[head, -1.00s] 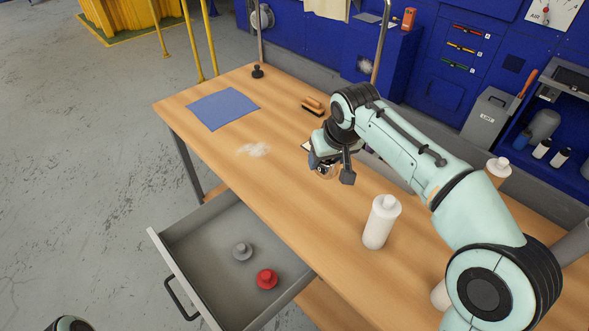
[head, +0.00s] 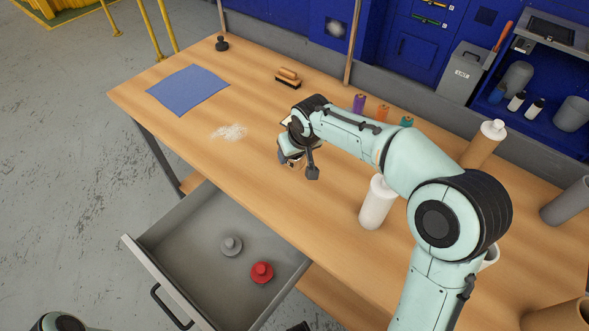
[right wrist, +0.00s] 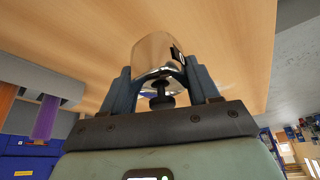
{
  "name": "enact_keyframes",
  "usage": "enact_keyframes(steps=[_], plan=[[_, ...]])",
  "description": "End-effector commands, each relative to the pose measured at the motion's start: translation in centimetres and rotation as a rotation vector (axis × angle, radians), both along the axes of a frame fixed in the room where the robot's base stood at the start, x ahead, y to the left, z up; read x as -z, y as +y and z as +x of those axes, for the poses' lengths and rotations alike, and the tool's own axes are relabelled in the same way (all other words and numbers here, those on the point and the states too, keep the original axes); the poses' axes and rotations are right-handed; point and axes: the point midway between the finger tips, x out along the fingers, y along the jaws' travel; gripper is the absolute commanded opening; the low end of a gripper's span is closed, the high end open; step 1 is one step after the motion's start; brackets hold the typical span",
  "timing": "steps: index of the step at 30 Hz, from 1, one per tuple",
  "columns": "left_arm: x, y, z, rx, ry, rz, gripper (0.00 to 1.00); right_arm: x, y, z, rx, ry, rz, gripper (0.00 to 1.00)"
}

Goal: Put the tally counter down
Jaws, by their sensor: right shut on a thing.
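The tally counter (right wrist: 158,55) is a shiny chrome body with a dark knob, seen in the right wrist view between my two fingers. My right gripper (right wrist: 162,92) is shut on it. In the head view my right gripper (head: 296,163) is over the middle of the wooden workbench (head: 265,185), and the counter is mostly hidden by the gripper. The bench top shows behind the counter in the wrist view. I cannot tell whether the counter touches it. My left gripper is not in view.
An open drawer (head: 190,240) below the front edge holds a grey knobbed piece (head: 231,246) and a red one (head: 262,272). A white bottle (head: 376,203) stands right of the gripper. A brush (head: 288,78), blue cloth (head: 188,90) and pale powder (head: 229,131) lie left and behind.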

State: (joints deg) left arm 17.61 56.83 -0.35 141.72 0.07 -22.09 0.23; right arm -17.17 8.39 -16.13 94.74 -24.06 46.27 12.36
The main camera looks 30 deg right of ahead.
Motion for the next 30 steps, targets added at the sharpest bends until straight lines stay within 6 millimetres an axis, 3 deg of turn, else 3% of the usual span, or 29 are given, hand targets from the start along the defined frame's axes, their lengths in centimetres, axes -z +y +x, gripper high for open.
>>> enact_keyframes(steps=[15, 26, 27, 29, 30], plan=[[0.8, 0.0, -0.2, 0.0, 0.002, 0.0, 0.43, 6.3, 0.0, 0.0, 0.0, 0.001, 0.0, 0.27], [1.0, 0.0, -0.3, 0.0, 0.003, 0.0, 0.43, 6.6, 0.0, 0.0, 0.0, -0.001, 0.0, 0.27], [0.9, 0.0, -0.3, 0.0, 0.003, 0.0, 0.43, 6.6, 0.0, 0.0, 0.0, -0.001, 0.0, 0.7], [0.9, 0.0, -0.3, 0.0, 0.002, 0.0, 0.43, 6.6, 0.0, 0.0, 0.0, -0.001, 0.0, 0.87], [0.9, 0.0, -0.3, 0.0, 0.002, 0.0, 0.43, 6.6, 0.0, 0.0, 0.0, -0.001, 0.0, 0.87]])
